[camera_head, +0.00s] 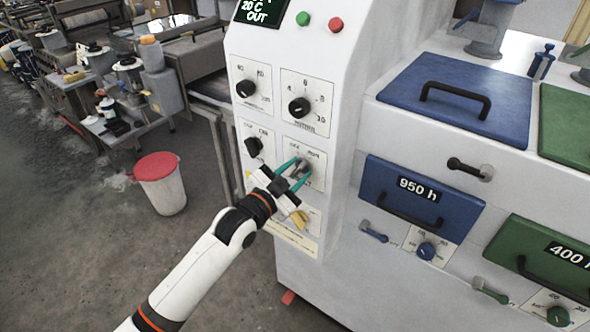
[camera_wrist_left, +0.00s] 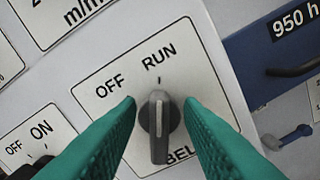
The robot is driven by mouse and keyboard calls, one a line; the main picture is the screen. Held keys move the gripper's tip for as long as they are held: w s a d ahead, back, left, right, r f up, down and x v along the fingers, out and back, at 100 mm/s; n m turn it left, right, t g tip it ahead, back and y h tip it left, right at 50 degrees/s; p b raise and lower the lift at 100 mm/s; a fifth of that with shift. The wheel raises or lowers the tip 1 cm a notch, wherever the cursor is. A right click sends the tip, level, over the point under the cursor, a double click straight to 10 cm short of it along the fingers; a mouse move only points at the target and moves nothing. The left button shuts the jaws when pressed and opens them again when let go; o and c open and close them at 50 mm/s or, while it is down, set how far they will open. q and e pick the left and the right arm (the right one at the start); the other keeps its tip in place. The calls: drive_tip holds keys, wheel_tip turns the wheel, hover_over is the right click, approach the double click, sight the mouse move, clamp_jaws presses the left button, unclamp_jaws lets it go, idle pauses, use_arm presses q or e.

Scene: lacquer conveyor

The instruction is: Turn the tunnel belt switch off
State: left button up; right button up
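The tunnel belt switch (camera_wrist_left: 158,127) is a dark grey knob on a white plate marked OFF and RUN, with part of "BEL" showing. Its white pointer line is toward the tick under RUN. In the head view the switch plate (camera_head: 314,157) is partly hidden behind my left gripper (camera_head: 294,170). My left gripper is open at the panel, its green fingers on either side of the knob. In the left wrist view the fingers (camera_wrist_left: 159,103) appear to have narrow gaps to the knob; contact is not clear. My right gripper is not in view.
Close by are a dark switch (camera_head: 253,147), two black dials (camera_head: 245,88) (camera_head: 300,107) and a yellow knob (camera_head: 300,218). Blue (camera_head: 420,200) and green (camera_head: 550,262) drawers are at right. A red-lidded bin (camera_head: 160,185) stands on the floor at left.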

use_arm(q)
drive_tip(key=shift+c, duration=0.4)
clamp_jaws()
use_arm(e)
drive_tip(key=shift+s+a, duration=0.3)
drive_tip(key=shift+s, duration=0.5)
use_arm(q)
drive_tip(key=shift+n, duration=0.3)
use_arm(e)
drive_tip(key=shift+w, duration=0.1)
use_arm(q)
drive_tip(key=shift+w+a+n+p, duration=0.1)
drive_tip(key=shift+n+p, duration=0.25)
drive_tip(key=shift+n, duration=0.55)
drive_tip(key=n, duration=0.3)
drive_tip(key=shift+a+p, duration=0.1)
drive_tip(key=shift+p, duration=0.25)
drive_tip(key=shift+w+a+f+n+p, duration=0.1)
drive_tip(key=shift+n+p, duration=0.05)
drive_tip(key=shift+n, duration=1.45)
drive_tip(key=shift+w+a+n+p, duration=0.1)
drive_tip(key=shift+n+p, duration=0.05)
drive_tip(key=shift+n, duration=1.45)
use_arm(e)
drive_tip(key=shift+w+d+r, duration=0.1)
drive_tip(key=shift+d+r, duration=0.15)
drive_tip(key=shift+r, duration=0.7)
